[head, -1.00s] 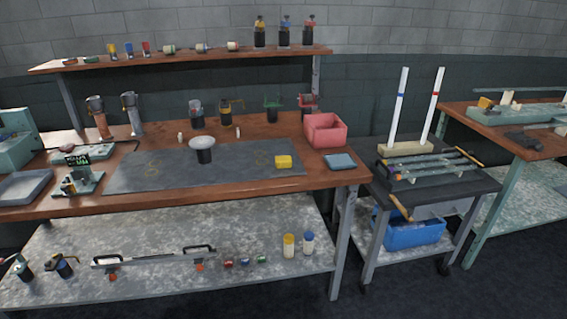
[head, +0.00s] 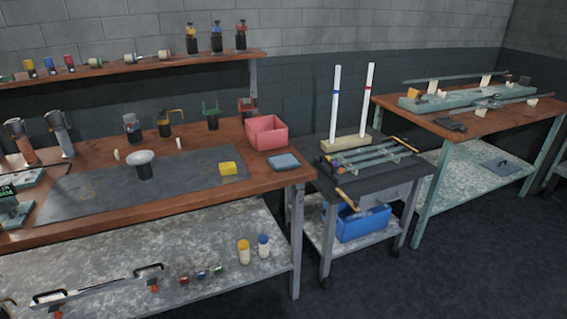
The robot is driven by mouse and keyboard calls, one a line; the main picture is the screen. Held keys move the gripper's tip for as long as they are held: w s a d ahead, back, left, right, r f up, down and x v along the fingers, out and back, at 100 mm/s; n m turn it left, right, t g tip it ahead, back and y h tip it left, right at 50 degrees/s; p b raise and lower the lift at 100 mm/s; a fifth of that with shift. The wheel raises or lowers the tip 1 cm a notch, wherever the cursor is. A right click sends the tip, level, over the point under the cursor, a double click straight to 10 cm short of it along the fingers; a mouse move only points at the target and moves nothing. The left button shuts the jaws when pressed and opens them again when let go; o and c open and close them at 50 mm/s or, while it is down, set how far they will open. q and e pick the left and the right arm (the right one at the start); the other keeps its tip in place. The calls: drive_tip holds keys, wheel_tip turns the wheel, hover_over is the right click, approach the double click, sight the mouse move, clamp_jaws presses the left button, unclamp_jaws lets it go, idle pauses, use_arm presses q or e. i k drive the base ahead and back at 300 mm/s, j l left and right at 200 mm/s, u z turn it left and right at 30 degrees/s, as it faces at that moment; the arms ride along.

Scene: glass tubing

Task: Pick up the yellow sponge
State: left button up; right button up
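The yellow sponge (head: 228,168) is a small block in the head view. It lies on the right part of the dark grey mat (head: 90,194) on the wooden workbench (head: 240,188). Nothing covers it and nothing touches it from above. Neither of my grippers shows in the head view.
A pink bin (head: 267,133) and a folded blue-grey cloth (head: 283,162) are right of the sponge. A white-topped dark holder (head: 140,160) stands left of it. A black-topped cart (head: 385,182) stands beside the bench. Dark floor (head: 470,270) is open in front.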

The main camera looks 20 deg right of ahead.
sight(230, 168)
drive_tip(key=i+j+z, duration=0.5)
drive_tip(key=i+j, duration=0.25)
